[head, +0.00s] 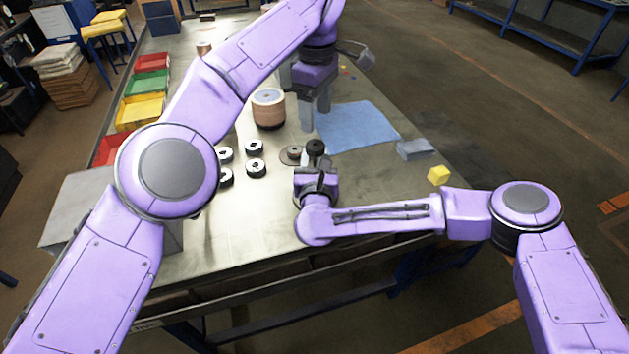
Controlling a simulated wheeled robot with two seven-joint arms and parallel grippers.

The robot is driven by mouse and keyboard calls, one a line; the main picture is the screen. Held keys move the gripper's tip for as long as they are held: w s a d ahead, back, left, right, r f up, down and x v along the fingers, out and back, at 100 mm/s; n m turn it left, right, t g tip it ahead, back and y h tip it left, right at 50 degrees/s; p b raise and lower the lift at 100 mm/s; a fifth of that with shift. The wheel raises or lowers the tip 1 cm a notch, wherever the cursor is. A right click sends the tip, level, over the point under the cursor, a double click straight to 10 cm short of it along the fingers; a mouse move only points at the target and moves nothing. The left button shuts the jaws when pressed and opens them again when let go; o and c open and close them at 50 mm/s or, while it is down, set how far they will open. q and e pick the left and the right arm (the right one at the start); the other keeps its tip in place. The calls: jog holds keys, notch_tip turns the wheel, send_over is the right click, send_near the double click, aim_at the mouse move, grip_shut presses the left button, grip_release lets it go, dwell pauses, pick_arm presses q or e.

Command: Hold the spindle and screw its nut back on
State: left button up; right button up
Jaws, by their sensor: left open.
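A dark, round-topped piece (316,148), which looks like the spindle, stands just beyond my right gripper (317,172). My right gripper is low over the front of the table, pointing away from me; its fingers are small and partly hidden, so I cannot tell whether they grip the spindle. My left gripper (314,112) is open and points down behind the spindle, beside the blue cloth, with nothing seen between its fingers. I cannot make out the nut for certain.
Several black rings with pale centres (254,147) lie left of the spindle. A brown cylindrical stack (268,110) stands behind them. A blue cloth (357,126), grey block (415,149) and yellow cube (438,175) are at right. Coloured bins (147,84) line the left edge.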

pick_arm(q)
jog(key=shift+w+a, duration=0.1)
jog(key=shift+w, duration=0.05)
pick_arm(e)
jog(key=shift+w+f, duration=0.1)
jog(key=shift+w, duration=0.4)
pick_arm(q)
jog(key=shift+s, duration=0.2)
pick_arm(e)
jog(key=shift+s+a, duration=0.1)
jog(key=shift+s, duration=0.05)
grip_shut()
pick_arm(q)
jog(key=shift+r, duration=0.1)
